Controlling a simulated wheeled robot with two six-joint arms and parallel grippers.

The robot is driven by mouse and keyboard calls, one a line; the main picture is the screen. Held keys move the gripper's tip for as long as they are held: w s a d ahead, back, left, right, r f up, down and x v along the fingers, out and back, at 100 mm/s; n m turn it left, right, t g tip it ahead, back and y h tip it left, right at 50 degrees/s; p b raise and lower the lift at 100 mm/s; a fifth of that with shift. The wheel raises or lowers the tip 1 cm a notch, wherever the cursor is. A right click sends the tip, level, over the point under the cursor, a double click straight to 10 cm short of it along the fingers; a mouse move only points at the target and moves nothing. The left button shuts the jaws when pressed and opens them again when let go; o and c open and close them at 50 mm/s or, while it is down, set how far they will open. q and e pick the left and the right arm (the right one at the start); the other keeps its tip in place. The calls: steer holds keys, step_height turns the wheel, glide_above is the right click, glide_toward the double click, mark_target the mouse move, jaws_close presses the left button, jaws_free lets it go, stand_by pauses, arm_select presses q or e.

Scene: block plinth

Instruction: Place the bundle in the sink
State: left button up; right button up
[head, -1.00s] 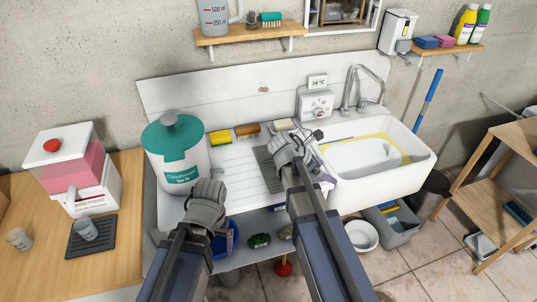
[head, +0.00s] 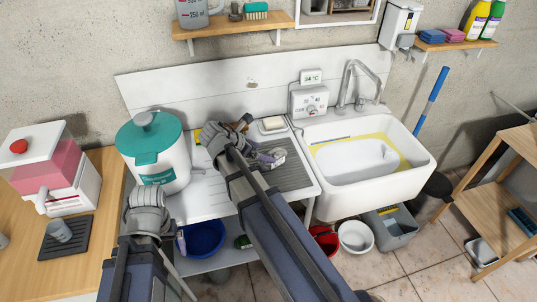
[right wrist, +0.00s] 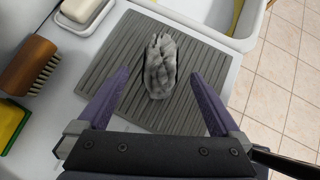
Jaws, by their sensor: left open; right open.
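The bundle is a crumpled grey lump (right wrist: 160,66) on the ribbed grey drain mat (right wrist: 128,50) in the right wrist view. In the head view it shows small (head: 277,154), partly behind my right gripper (head: 264,158). My right gripper is open; its two purple fingers (right wrist: 158,105) point toward the bundle, one on each side and short of it, with nothing between the tips. The white sink (head: 328,187) is to the right of the mat; its rim (right wrist: 215,38) shows at the top of the right wrist view. My left gripper (head: 180,241) is open, low at the counter's front left.
A soap dish (right wrist: 84,28), brush (right wrist: 28,66) and yellow sponge (right wrist: 8,122) lie left of the mat. A teal-lidded tank (head: 150,150) stands on the counter's left. A faucet (head: 350,85) rises behind the sink. A blue basin (head: 203,238) is below.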

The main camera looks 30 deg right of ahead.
steer(key=shift+d+f+b, duration=0.1)
steer(key=shift+f+b, duration=0.2)
steer(key=shift+b+x, duration=0.7)
steer(key=shift+x, duration=0.25)
steer(key=shift+d, duration=0.15)
steer(key=b+x, duration=0.3)
steer(key=x, duration=0.1)
steer(key=shift+f+b, duration=0.35)
steer(key=shift+f, duration=0.1)
steer(key=shift+d+f, duration=0.1)
steer(key=shift+d, duration=0.15)
steer(key=shift+c, duration=0.4)
steer(key=c, duration=1.5)
steer(key=shift+o, duration=0.2)
